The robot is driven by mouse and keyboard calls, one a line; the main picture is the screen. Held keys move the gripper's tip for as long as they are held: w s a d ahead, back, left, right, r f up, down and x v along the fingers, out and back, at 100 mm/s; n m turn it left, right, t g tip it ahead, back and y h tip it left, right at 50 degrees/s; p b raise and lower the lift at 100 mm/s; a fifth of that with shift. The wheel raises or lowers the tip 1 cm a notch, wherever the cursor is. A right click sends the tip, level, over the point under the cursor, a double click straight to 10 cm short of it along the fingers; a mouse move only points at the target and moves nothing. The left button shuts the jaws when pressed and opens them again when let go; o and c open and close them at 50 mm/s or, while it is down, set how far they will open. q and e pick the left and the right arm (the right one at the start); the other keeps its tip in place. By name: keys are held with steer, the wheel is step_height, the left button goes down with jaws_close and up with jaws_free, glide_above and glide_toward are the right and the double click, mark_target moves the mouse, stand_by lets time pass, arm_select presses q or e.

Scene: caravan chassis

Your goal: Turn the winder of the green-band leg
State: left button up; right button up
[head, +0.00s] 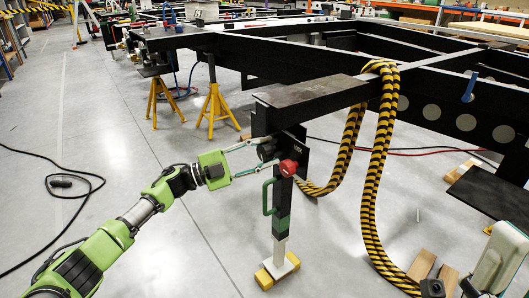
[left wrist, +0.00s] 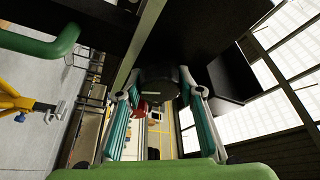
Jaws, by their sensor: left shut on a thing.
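The leg (head: 283,215) stands upright under the black chassis, with a green band, a green bar handle (head: 267,197) on its left side and a red knob (head: 288,167) near its top. My left gripper (head: 270,155) reaches in from the left at the leg's head, with one finger above and one below a dark round knob, which I take as the winder. In the left wrist view the two fingers of the gripper (left wrist: 158,97) close around this black winder knob (left wrist: 158,85). The red knob shows behind it (left wrist: 140,108).
The leg's white foot (head: 281,264) rests on a yellow-edged wooden block (head: 265,278). Yellow-black striped hoses (head: 378,170) hang to the right. Yellow stands (head: 215,106) are behind. A black cable (head: 85,178) lies on the otherwise clear floor at left.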

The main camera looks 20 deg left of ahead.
stand_by(0.5)
arm_select(q)
steer(key=o, duration=1.1)
steer(key=v, duration=1.2)
steer(key=shift+a, duration=0.1)
